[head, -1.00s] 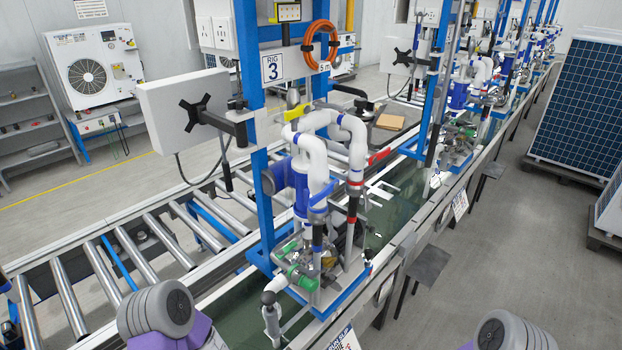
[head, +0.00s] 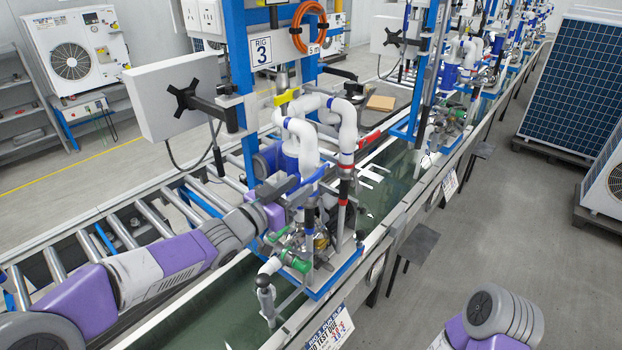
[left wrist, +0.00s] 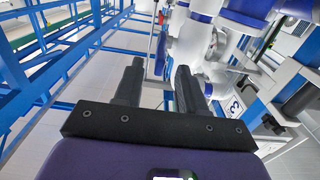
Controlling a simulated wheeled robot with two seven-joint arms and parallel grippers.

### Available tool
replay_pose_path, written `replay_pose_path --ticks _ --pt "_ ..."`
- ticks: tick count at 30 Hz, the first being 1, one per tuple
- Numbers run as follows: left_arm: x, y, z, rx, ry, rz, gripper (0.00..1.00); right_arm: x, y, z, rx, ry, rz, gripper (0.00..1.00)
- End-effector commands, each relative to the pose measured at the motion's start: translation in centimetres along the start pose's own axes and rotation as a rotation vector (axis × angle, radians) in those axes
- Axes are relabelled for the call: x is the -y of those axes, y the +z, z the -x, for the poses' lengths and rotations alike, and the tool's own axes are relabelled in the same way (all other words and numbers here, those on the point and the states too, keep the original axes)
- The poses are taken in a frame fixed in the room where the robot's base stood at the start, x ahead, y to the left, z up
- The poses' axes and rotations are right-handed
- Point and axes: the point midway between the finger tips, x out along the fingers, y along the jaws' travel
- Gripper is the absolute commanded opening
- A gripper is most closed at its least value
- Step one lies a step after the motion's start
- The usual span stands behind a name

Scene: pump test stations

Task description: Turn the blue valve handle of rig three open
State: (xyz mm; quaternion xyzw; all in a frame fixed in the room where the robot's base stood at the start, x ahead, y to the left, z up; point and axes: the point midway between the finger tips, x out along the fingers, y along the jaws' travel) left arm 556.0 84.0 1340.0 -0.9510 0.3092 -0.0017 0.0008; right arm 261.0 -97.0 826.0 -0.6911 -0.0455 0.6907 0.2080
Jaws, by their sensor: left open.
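Rig three, with its "RIG 3" sign (head: 261,51), stands in the middle of the head view. Its blue valve handle (head: 315,175) shows as a slanted blue bar low on the white pipes (head: 296,128). My left gripper (head: 297,188) is at that handle, coming from the left, with its dark fingers open. The fingers partly hide the handle's near end, and I cannot tell whether they touch it. In the left wrist view the open fingers (left wrist: 160,70) point at the rig, with a narrow blue strip between them. My right gripper is out of view.
Green-handled fittings (head: 294,261) are below. A monitor (head: 172,95) stands left of the rig. The roller conveyor (head: 120,232) runs below my left arm.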

Motion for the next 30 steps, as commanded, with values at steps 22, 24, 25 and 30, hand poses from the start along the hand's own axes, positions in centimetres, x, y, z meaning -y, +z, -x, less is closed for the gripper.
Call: replay_pose_path --ticks 22,24,25,30 --pt "0.0 0.1 -5.5 0.002 -0.001 0.002 0.39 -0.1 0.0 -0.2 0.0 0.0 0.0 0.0" --pt "0.0 0.1 -5.5 0.002 -0.001 0.002 0.28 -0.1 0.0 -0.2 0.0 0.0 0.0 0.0" --pt "0.0 0.1 -5.5 0.002 -0.001 0.002 0.23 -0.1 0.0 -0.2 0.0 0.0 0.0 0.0" --pt "0.0 0.1 -5.5 0.002 -0.001 0.002 0.0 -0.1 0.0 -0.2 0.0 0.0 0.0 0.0"
